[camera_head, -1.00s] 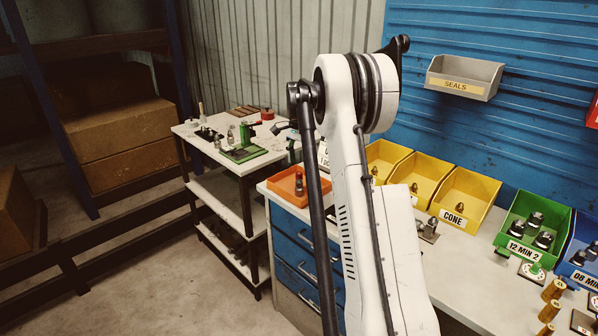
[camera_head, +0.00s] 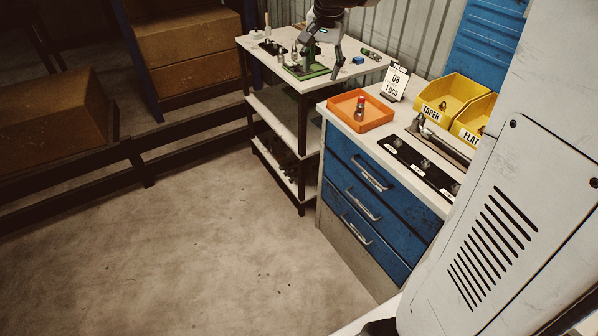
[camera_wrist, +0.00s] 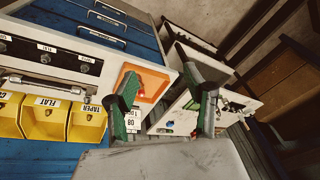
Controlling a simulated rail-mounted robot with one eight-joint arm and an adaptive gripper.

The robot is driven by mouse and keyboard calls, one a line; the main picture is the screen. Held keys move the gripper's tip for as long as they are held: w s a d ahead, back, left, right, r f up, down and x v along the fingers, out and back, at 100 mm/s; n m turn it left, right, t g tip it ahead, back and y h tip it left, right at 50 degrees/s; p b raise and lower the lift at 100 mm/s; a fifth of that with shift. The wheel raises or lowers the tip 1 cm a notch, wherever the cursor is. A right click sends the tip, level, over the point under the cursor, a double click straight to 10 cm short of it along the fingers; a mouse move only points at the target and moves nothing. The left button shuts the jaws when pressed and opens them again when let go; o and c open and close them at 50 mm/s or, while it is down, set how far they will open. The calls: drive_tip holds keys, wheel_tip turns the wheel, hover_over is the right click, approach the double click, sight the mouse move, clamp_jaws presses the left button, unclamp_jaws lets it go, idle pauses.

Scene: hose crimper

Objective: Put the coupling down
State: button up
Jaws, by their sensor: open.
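A small upright metal fitting with a red top, probably the coupling (camera_head: 360,108), stands in the orange tray (camera_head: 381,124) at the bench's near left corner. In the wrist view a red spot on it shows inside the orange tray (camera_wrist: 156,80). My gripper (camera_head: 320,60) is over the cart top, by the green fixture (camera_head: 305,72), to the left of and beyond the tray. In the wrist view my gripper (camera_wrist: 165,112) has its two green-padded fingers spread, with nothing held between them. The fingers hide part of the tray and cart.
The white cart (camera_head: 262,62) holds small metal parts and a blue block (camera_head: 358,60). A sign card (camera_head: 395,82) stands behind the tray. Yellow bins (camera_head: 450,98) and a black labelled strip (camera_head: 418,168) lie to its right. My white arm covers the right side.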

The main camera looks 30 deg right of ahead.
drive_tip(key=s+a+f+n+t, duration=0.2)
drive_tip(key=s+a+f+n, duration=0.1)
drive_tip(key=s+a, duration=0.6)
drive_tip(key=s+a+f+n+t+y, duration=0.1)
drive_tip(key=s+a+n, duration=0.5)
drive_tip(key=s, duration=0.9)
drive_tip(key=a+f+t, duration=0.1)
drive_tip(key=a+f, duration=0.1)
drive_tip(key=a, duration=0.1)
drive_tip(key=shift+s+a+f+n, duration=0.2)
drive_tip(key=shift+a+f+n, duration=0.1)
drive_tip(key=shift+f+b, duration=0.4)
